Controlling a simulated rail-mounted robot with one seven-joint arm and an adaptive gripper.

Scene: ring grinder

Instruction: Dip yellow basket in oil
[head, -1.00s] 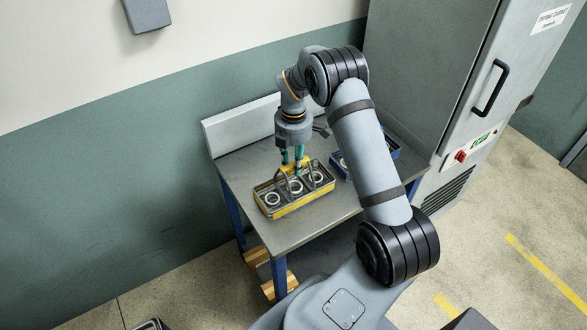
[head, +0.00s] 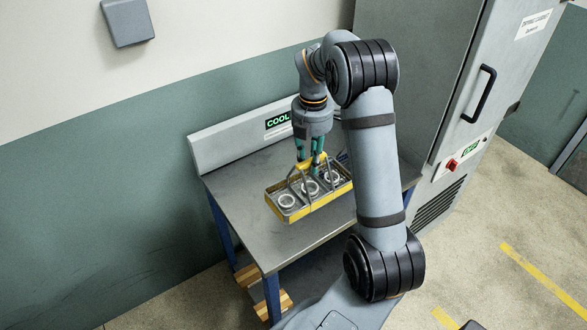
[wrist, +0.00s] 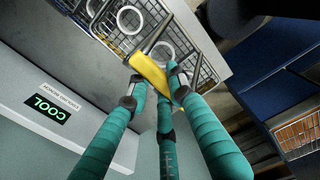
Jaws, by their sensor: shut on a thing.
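The yellow basket (head: 318,205) is a wire tray with a yellow rim, holding metal rings. In the wrist view the teal fingers (wrist: 160,88) close around the yellow handle (wrist: 148,72), with the wire basket (wrist: 110,25) and rings beyond. No oil can be made out.
A COOL sign (head: 279,121) is on the backboard (head: 225,140) behind the table. A tall grey cabinet (head: 425,90) stands at right. A blue basket (head: 342,157) is mostly hidden by my arm. Wooden pieces (head: 265,300) lie under the table. Another wire basket (wrist: 300,132) shows in the wrist view.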

